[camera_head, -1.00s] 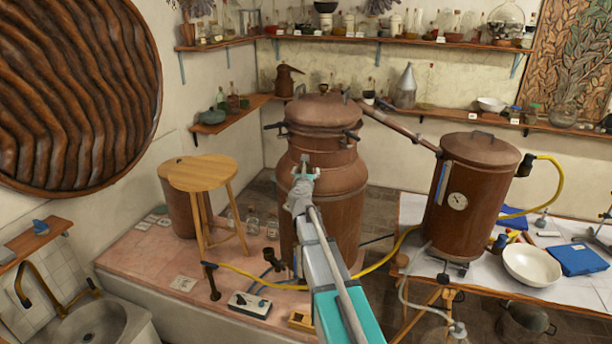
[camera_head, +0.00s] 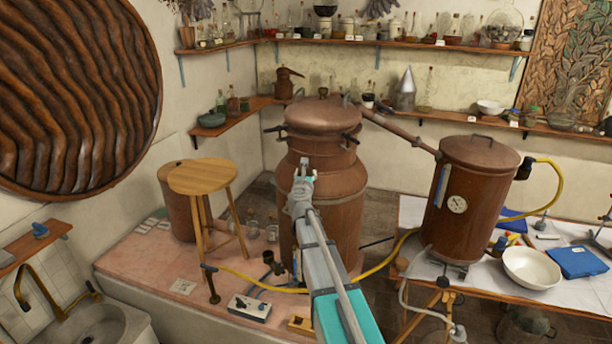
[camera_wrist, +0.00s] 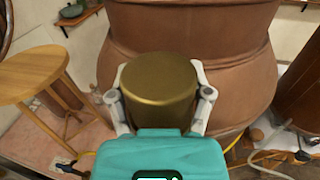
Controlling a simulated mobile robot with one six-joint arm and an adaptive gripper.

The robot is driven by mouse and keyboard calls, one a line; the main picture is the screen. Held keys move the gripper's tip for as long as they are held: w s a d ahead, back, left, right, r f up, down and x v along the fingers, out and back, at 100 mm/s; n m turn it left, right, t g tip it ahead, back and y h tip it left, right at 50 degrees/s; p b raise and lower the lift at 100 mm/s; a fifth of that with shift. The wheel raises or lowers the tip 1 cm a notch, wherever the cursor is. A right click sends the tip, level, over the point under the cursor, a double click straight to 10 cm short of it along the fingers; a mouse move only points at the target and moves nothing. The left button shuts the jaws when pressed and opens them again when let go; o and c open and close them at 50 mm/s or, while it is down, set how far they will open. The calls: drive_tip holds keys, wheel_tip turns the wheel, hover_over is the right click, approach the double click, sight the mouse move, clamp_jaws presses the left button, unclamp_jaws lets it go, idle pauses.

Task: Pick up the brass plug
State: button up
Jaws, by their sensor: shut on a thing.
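The brass plug (camera_wrist: 158,80) is a short, dull golden cylinder with a smooth round top, in the middle of the wrist view. My gripper (camera_wrist: 160,92) is shut on it, with one pale finger on each side. The teal body of my gripper hides the plug's lower part. In the head view my gripper (camera_head: 305,168) is in front of the large copper still (camera_head: 330,205). I cannot make out the plug clearly there.
A wooden stool (camera_head: 202,176) stands left of the still on a pink tiled platform. A copper condenser (camera_head: 470,190) and a white bowl (camera_head: 532,268) are on the right table. A copper pipe (camera_head: 395,122) joins still and condenser. A yellow hose (camera_head: 385,260) runs low.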

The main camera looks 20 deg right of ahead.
drive_tip(key=shift+r+p, duration=3.6)
drive_tip(key=shift+r, duration=0.15)
drive_tip(key=v, duration=1.8)
drive_tip(key=shift+f+b, duration=0.3)
drive_tip(key=shift+b, duration=0.05)
drive_tip(key=shift+f, duration=0.1)
drive_tip(key=w+d+f+b, duration=0.1)
drive_tip(key=w+f+b, duration=0.3)
drive_tip(key=f+b, duration=1.9)
drive_tip(key=w+f+b, duration=0.4)
drive_tip(key=f+b, duration=1.9)
drive_tip(key=w+d+f+b, duration=0.1)
drive_tip(key=w+f+b, duration=0.4)
drive_tip(key=f+b, duration=1.7)
drive_tip(key=shift+d+f+b, duration=0.35)
drive_tip(key=shift+f+b, duration=0.05)
drive_tip(key=shift+b, duration=0.1)
